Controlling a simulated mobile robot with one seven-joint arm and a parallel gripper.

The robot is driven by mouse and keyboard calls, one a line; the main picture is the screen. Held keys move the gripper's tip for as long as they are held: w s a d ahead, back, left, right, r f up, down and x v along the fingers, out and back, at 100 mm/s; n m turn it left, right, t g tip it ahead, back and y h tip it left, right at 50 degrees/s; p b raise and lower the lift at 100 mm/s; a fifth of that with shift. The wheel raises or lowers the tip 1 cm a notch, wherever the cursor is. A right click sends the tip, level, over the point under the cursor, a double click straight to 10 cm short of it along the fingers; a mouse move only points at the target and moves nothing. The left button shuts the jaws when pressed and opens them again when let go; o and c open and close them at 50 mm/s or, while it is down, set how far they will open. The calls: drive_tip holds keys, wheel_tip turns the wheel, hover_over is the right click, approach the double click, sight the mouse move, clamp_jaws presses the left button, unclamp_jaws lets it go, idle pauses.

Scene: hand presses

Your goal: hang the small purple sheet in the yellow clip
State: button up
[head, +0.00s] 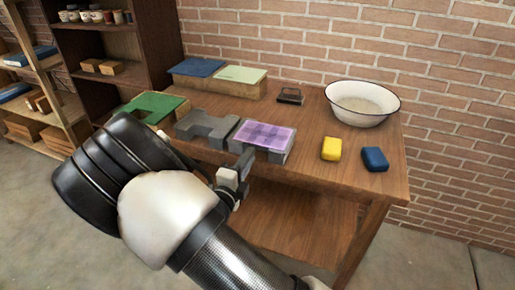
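A small purple sheet (262,134) lies flat on top of a grey press bed (272,155) near the table's front edge. My gripper (245,160) is at the front left corner of that bed, just beside the sheet. Its fingers are small and partly hidden by my own wrist, so I cannot tell whether it is open or shut, or whether it touches the sheet. A small yellow block (332,148) lies on the table right of the sheet. I cannot tell whether it is a clip, and no other yellow clip shows.
A second grey bed (207,126) and a green sheet (153,106) are to the left. Blue (198,67) and pale green (241,74) sheets lie on a wooden stand behind. A white bowl (362,103), dark pad (290,96) and blue block (375,159) are right. The middle of the table is clear.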

approach(264, 134)
drive_tip(key=w, duration=0.2)
drive_tip(key=shift+w+d, duration=0.5)
drive_tip(key=shift+w, duration=0.05)
drive_tip(key=shift+c, duration=0.4)
clamp_jaws()
